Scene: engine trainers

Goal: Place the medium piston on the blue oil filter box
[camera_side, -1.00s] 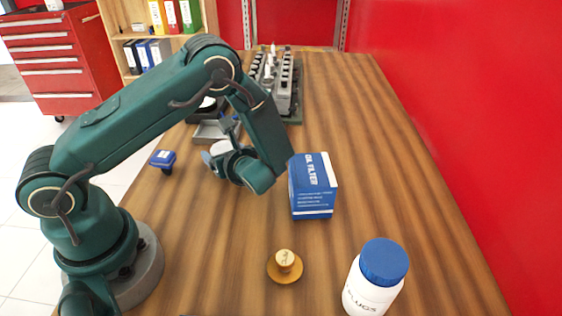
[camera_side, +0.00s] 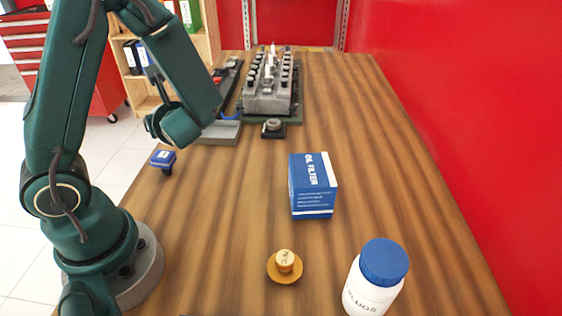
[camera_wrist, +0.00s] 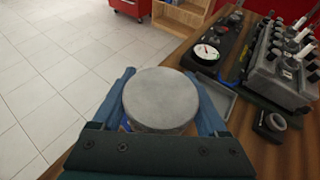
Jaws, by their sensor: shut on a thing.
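The medium piston is the grey, flat-topped cylinder (camera_wrist: 160,98) in the wrist view. My gripper (camera_wrist: 158,88) is shut on it, with a blue finger on each side. The piston is held in the air, with the tiled floor showing behind it. Its lower part is hidden by the gripper. In the side view, my wrist is raised at the left, above the table's left edge, and hides most of the gripper and piston. The blue oil filter box (camera_side: 312,187) stands upright mid-table, to the right of and nearer the camera than my wrist. Its top is bare.
An engine block (camera_side: 268,88) stands at the back, with a grey tray (camera_side: 222,132) and a small black ringed part (camera_side: 273,128) before it. A brown knobbed disc (camera_side: 285,268) and white bottle (camera_side: 371,294) are in front.

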